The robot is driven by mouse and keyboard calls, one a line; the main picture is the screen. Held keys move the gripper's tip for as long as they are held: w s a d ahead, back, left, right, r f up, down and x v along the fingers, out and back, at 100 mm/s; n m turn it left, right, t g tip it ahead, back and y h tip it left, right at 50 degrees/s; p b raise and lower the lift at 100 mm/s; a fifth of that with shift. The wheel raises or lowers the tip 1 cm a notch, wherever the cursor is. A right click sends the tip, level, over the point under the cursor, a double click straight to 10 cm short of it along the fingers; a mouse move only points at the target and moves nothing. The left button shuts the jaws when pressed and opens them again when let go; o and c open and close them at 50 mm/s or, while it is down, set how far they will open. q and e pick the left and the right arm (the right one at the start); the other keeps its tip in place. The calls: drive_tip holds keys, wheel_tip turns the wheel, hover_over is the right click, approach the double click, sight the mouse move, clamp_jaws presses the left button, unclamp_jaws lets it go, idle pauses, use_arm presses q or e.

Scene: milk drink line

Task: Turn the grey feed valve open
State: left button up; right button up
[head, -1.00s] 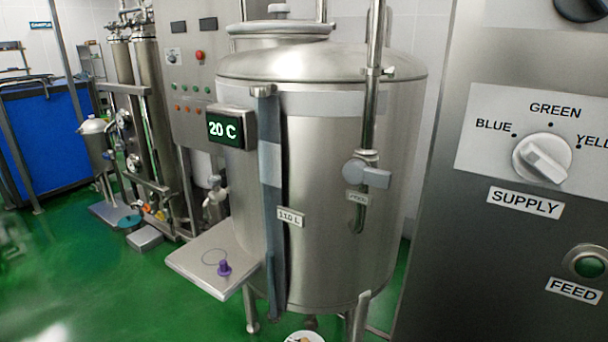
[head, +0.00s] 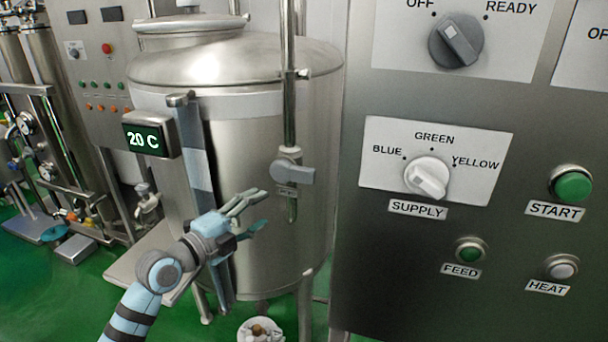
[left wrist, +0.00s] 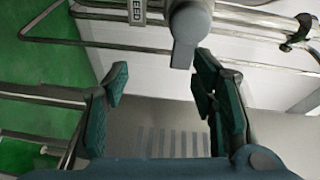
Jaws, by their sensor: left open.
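The grey feed valve (head: 296,172) sits on the vertical pipe at the front of the steel tank (head: 300,240). Its grey handle points sideways to the right, across the pipe, with a small label below it. My left gripper (head: 260,212) is open and empty, below and to the left of the valve in the head view. In the left wrist view the valve handle (left wrist: 188,35) is at the top centre, just beyond the fingertips of my left gripper (left wrist: 160,85). It is not between the fingers. My right gripper is not in view.
A control panel (head: 450,240) with supply knob (head: 428,178), feed button (head: 469,250) and start button (head: 571,186) stands right of the tank. A 20 C display (head: 148,138) and a small steel shelf (head: 125,268) are on the left. A pipe (left wrist: 90,43) runs close by in the wrist view.

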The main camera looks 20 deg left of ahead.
use_arm(q)
drive_tip(key=m+h, duration=0.1)
drive_tip(key=m, duration=0.1)
approach(301, 177)
drive_tip(key=p+x, duration=0.2)
drive_tip(key=x, duration=0.9)
drive_tip(key=shift+d, duration=0.15)
drive_tip(key=shift+c, duration=0.2)
clamp_jaws()
